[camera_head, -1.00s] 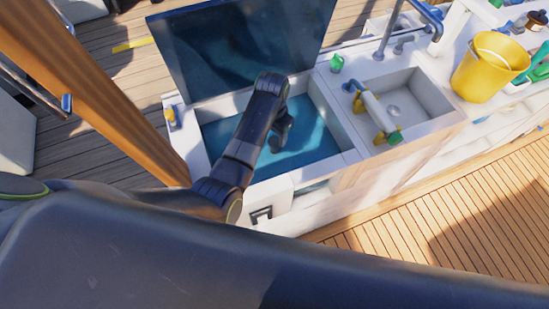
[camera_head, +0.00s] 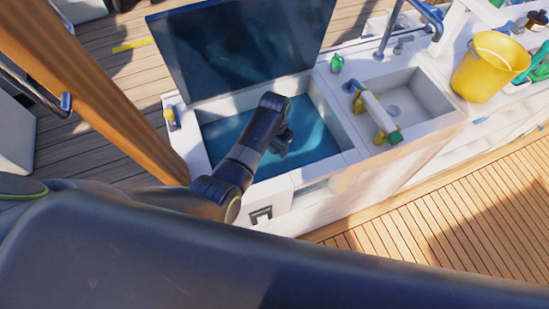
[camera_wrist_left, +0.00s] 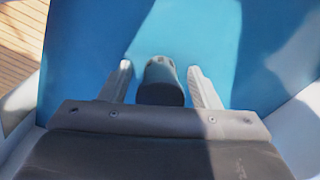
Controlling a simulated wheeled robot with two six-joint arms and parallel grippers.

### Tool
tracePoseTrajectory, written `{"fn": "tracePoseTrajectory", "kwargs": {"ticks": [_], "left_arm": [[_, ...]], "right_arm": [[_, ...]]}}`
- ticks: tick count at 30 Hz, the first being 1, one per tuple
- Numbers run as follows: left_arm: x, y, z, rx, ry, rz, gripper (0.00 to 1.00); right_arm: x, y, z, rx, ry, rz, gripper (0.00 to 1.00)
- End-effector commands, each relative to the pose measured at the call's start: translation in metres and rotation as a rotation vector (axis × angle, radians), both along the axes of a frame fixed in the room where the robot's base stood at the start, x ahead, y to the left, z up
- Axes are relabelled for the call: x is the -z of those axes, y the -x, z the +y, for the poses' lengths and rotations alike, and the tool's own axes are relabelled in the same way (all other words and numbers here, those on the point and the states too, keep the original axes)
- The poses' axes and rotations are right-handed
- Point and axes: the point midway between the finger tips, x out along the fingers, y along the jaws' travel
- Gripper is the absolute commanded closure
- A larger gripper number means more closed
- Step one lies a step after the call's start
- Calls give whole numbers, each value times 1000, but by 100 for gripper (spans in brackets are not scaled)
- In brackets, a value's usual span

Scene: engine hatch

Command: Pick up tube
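My left gripper (camera_head: 283,146) hangs over the blue-floored open hatch (camera_head: 222,134) in the head view. In the left wrist view the left gripper (camera_wrist_left: 159,68) has its two pale fingers wide apart. A dark, short cylinder (camera_wrist_left: 160,84) with a slotted grey end shows between them, with gaps to both fingers. I cannot tell whether it is the tube or how far it is from the fingers. A white and yellow tube-like thing (camera_head: 376,112) with a green end lies across the sink, right of the hatch. My right gripper is not in view.
The dark hatch lid (camera_head: 240,50) stands raised behind the opening. The sink (camera_head: 425,95) has a tap (camera_head: 390,30) behind it. A yellow bucket (camera_head: 480,72) stands at the right. A small green item (camera_head: 337,63) sits between hatch and sink. A wooden post (camera_head: 95,90) rises at left.

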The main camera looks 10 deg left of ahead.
Motion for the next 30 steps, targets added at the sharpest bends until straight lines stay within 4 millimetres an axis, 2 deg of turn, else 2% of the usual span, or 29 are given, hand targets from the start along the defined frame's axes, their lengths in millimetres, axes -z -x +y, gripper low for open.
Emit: {"fn": "tracePoseTrajectory", "kwargs": {"ticks": [2,12,23,26,30], "left_arm": [[0,0,0,0,0,0,54],[0,0,0,0,-1,0,99],[-5,-1,0,0,0,-2,100],[-16,-1,0,1,1,-4,100],[-40,-2,0,0,1,-5,100]], "right_arm": [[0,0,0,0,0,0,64],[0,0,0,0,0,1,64],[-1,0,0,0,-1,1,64],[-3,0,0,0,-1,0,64],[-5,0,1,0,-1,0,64]]}}
